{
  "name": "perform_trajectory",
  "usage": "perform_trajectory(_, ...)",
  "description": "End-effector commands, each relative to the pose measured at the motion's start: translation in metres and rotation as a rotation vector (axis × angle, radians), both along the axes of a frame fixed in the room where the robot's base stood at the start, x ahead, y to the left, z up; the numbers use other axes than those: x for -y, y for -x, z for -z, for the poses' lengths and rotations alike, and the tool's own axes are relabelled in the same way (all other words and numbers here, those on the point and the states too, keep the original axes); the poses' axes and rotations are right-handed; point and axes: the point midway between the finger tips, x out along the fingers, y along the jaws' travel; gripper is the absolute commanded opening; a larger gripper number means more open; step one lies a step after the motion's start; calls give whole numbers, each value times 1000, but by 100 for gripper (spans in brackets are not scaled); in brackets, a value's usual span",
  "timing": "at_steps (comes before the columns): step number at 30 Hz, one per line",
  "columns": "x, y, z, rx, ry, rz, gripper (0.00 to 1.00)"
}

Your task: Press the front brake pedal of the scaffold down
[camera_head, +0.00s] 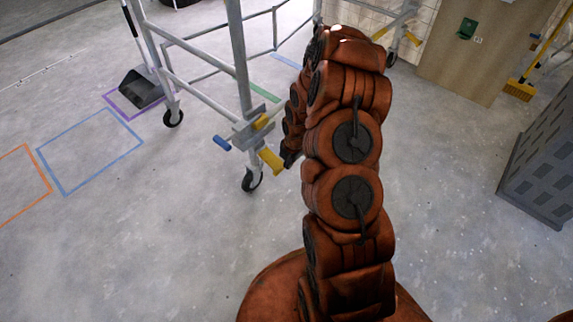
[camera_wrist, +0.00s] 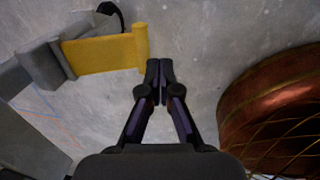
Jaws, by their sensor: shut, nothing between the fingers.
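The scaffold (camera_head: 238,58) is a light grey tube frame on casters. In the head view my gripper (camera_head: 289,160) is small and partly hidden by my arm. I cannot tell whether the tips touch the pedal.
A dark dustpan (camera_head: 140,89) lies behind the scaffold's left caster (camera_head: 173,117). A grey perforated cabinet (camera_head: 542,160) stands at the right. A wooden panel (camera_head: 484,50) and a yellow broom (camera_head: 519,90) are at the back right. The floor around the front caster is clear.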

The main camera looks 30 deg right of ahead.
Motion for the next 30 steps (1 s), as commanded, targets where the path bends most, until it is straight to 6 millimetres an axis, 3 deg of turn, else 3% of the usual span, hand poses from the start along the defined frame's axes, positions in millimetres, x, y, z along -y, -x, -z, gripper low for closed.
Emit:
perform_trajectory(6,5,17,-36,1,0,0,0)
perform_trajectory(15,11,37,-72,2,-1,0,0)
perform_trajectory(21,13,44,-84,0,-1,0,0)
perform_trajectory(30,13,46,-85,-1,-1,0,0)
